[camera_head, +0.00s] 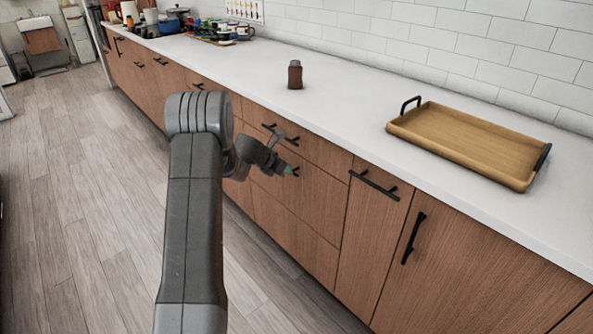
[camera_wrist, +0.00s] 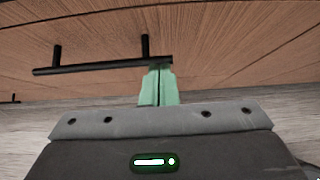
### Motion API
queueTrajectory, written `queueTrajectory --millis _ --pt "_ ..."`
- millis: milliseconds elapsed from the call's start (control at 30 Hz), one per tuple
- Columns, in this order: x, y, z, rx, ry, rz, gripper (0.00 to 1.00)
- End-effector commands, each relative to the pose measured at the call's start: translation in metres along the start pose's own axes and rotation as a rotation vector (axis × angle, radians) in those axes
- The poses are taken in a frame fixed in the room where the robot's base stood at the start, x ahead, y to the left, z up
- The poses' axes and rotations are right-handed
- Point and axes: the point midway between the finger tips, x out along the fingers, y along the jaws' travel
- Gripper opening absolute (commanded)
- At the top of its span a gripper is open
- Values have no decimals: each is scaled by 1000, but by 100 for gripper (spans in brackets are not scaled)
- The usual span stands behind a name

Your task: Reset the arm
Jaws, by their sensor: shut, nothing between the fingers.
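My gripper (camera_wrist: 160,72) shows in the wrist view with its two green fingers together and nothing between them. In the head view my gripper (camera_head: 294,172) is small, at the end of my arm, in front of the wooden drawer fronts and below the counter's edge. In the wrist view the fingertips appear close to the right end of a black bar handle (camera_wrist: 100,66); I cannot tell whether they touch it. My arm reaches up from the bottom of the head view and bends to the right.
The white counter (camera_head: 340,105) carries a small brown shaker-like object (camera_head: 295,75) and a wooden tray (camera_head: 460,142) with black handles. Several kitchen items stand at the far left end. Black handles (camera_head: 413,238) stick out from the cabinet fronts. The wooden floor (camera_head: 90,220) at left is clear.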

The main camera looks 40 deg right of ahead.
Motion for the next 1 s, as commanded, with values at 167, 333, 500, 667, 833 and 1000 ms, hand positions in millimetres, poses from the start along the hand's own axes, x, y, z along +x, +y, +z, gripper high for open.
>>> queueTrajectory --millis 167,333,500,667,833,1000 --pt "-48 0 4 3 -2 3 0" --pt "-77 0 3 3 -1 3 0" --pt "-91 -1 2 3 0 0 0" --pt "-94 -1 2 3 1 0 0" --pt "-93 -1 2 3 1 -1 0" --pt "-88 -2 2 3 1 -2 0"
